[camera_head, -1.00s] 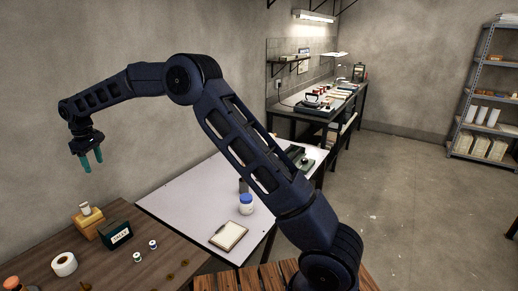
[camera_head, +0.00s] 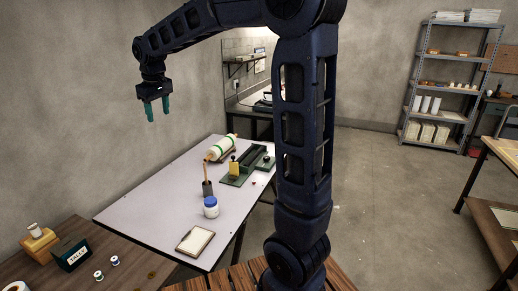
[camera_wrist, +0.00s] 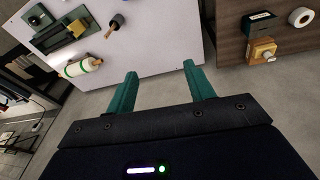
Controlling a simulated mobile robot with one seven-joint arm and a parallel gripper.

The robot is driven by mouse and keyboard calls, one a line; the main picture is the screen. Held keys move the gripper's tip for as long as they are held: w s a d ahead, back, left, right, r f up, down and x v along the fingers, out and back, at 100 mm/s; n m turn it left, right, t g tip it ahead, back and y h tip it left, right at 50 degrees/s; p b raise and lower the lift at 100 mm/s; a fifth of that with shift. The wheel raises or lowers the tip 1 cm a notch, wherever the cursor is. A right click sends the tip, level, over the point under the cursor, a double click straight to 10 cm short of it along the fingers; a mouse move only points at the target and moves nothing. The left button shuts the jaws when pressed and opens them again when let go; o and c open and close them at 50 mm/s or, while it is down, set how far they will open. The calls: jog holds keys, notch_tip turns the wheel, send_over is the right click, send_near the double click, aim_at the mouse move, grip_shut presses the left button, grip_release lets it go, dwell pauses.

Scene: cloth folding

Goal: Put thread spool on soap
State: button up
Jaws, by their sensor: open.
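A yellow block that looks like the soap (camera_head: 38,243) lies on the brown wooden table at the lower left. A pale thread spool (camera_head: 34,230) rests on top of it. In the wrist view, the yellow block (camera_wrist: 261,45) and the spool (camera_wrist: 270,58) show at the upper right, apart from my fingers. My gripper (camera_head: 157,110) hangs in the air, well above and to the right of the block. It is open and empty, with its green fingers (camera_wrist: 158,82) apart.
A dark "TALLY" box (camera_head: 70,254) stands beside the block, with two small spools (camera_head: 99,275) (camera_head: 115,261) nearby. The white table (camera_head: 150,215) carries a blue-lidded jar (camera_head: 211,207), a clipboard (camera_head: 195,241), a green device (camera_head: 247,167) and a roll (camera_head: 221,147).

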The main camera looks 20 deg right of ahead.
jog(key=s+d+m+t, duration=0.1)
jog(key=s+d+m, duration=0.1)
jog(key=s+d, duration=0.55)
jog(key=s+d+m, duration=0.2)
jog(key=s+d, duration=0.3)
jog(key=d, duration=0.5)
jog(key=s+d+f+m, duration=0.1)
jog(key=s+d+f, duration=0.2)
jog(key=s, duration=0.3)
jog(key=s+d+f+m+t, duration=0.1)
jog(key=s+d+f+m, duration=0.1)
jog(key=s+d+f, duration=0.2)
jog(key=s+d, duration=0.2)
jog(key=s, duration=0.1)
jog(key=shift+s+d+f+m, duration=0.2)
jog(key=shift+f+m, duration=0.1)
